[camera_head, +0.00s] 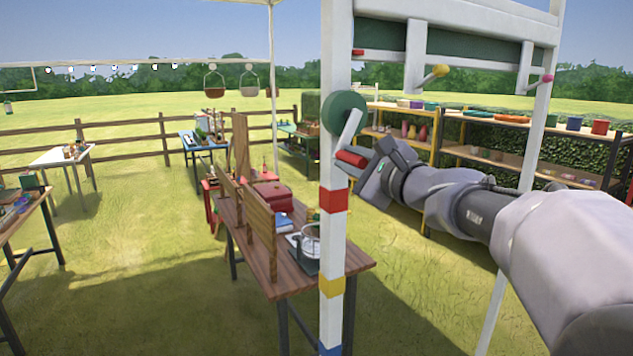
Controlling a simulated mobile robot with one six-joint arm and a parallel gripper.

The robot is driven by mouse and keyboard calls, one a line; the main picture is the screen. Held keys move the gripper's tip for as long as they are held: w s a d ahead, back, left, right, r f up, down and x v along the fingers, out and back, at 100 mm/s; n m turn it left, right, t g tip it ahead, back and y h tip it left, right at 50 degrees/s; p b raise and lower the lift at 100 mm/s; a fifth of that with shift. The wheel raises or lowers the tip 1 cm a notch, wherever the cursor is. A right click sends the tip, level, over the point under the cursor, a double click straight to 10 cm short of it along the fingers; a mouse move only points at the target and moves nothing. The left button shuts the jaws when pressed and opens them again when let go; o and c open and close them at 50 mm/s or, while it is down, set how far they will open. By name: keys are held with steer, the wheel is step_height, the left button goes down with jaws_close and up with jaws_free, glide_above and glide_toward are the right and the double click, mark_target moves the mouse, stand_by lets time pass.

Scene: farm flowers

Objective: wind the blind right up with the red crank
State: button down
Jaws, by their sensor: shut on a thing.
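The red crank handle (350,158) sits at the lower end of a white crank arm (349,130), which hangs down from a green disc (345,112) on the white post. My gripper (368,171) comes in from the right and is shut on the red handle. Its fingers are small in view and partly hidden. The blind (450,46) shows as a dark green strip high in the white frame, between the top bar and a lower white bar. The frame's top is cut off by the picture edge.
The white post (335,240) carries red, yellow and blue bands. Two white pieces with a yellow knob (440,70) and a pink knob (547,78) hang from the frame. Shelves with pots (480,155) stand behind my arm.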

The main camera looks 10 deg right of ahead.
steer(key=shift+w+d+f+n+b, duration=0.2)
steer(key=shift+d+n+b, duration=0.4)
steer(key=shift+n+b, duration=0.35)
steer(key=shift+w+d+f+n+b, duration=0.2)
steer(key=shift+d+n+b, duration=0.5)
steer(key=shift+b, duration=0.5)
steer(key=shift+w+d+f+n+b, duration=0.15)
steer(key=shift+d+n+b, duration=0.35)
steer(key=shift+n+b, duration=0.5)
steer(key=shift+r, duration=0.1)
steer(key=c, duration=1.3)
jaws_free()
steer(key=shift+o, duration=0.2)
steer(key=shift+d, duration=0.1)
steer(key=v, duration=1.7)
steer(key=shift+s+b, duration=0.15)
steer(key=shift+b, duration=0.2)
